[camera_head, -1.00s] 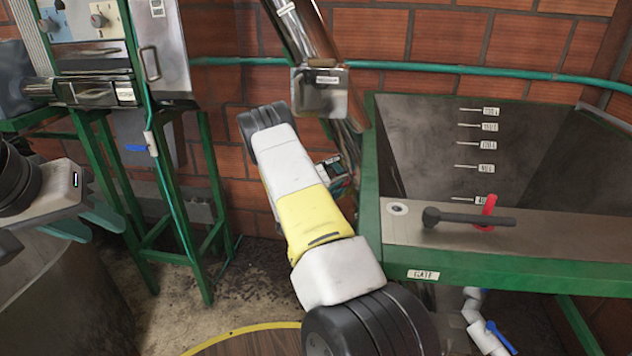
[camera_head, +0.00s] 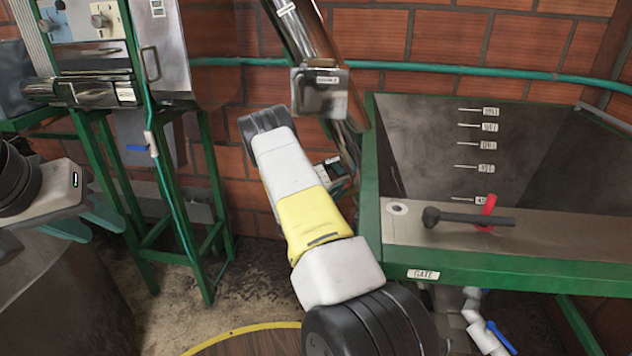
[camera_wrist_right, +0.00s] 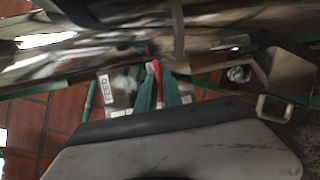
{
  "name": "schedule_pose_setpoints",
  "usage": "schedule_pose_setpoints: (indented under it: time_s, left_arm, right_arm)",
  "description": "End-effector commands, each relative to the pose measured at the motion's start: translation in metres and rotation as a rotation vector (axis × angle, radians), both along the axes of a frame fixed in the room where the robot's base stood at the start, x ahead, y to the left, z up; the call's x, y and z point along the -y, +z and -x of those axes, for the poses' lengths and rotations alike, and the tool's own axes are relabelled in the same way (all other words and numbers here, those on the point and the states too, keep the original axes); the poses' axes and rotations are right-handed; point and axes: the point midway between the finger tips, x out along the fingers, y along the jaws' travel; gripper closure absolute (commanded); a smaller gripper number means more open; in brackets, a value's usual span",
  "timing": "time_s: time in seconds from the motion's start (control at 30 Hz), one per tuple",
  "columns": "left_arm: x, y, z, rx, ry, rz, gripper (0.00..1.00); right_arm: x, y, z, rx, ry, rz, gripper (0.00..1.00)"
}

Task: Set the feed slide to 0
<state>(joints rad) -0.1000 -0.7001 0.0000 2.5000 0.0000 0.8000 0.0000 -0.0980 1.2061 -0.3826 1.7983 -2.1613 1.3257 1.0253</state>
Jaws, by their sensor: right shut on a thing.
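In the right wrist view, a pale plate marked FEED (camera_wrist_right: 112,92) sits below shiny metal tubing. A red handle (camera_wrist_right: 157,72) stands beside the plate, between the teal fingertips of my right gripper (camera_wrist_right: 160,92), which is shut on it. The slide's scale and setting cannot be read. In the head view, my white and yellow right arm reaches toward the inclined metal tube, and its fingers are hidden. My left gripper (camera_head: 88,222) is open and empty at the left, above a grey drum.
A green-framed hopper (camera_head: 432,150) with a level scale stands at the right. Its GATE label (camera_head: 424,274) is below a dark lever (camera_head: 468,218) with a red piece. A machine on green legs (camera_head: 92,92) stands at the left. A teal pipe (camera_head: 440,69) crosses the brick wall.

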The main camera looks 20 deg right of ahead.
Motion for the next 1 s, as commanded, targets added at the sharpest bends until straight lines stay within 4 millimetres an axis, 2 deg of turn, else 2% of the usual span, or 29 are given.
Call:
schedule_pose_setpoints:
  time_s: [0.03,0.2,0.57,0.6,0.67,1.0]
  left_arm:
    - [0.000,0.000,0.000,0.000,0.000,0.000,0.64]
    - [0.000,0.000,0.000,0.000,0.000,0.000,0.64]
    - [0.000,0.000,0.000,0.000,0.000,0.000,0.64]
    - [0.000,0.000,0.000,0.000,0.000,0.000,0.64]
    - [0.000,0.000,0.000,0.000,0.000,0.000,0.64]
    - [0.000,0.000,0.000,0.000,0.000,0.000,0.64]
  right_arm:
    - [0.005,-0.013,0.004,-0.009,-0.002,-0.001,1.00]
    - [0.015,-0.037,0.011,-0.008,-0.001,-0.002,1.00]
    - [0.018,-0.044,0.013,-0.011,-0.003,-0.007,1.00]
    - [0.018,-0.045,0.013,-0.011,-0.003,-0.009,0.82]
    - [0.018,-0.044,0.013,-0.011,-0.003,-0.008,0.70]
    - [0.016,-0.042,0.013,-0.006,-0.001,-0.004,0.68]
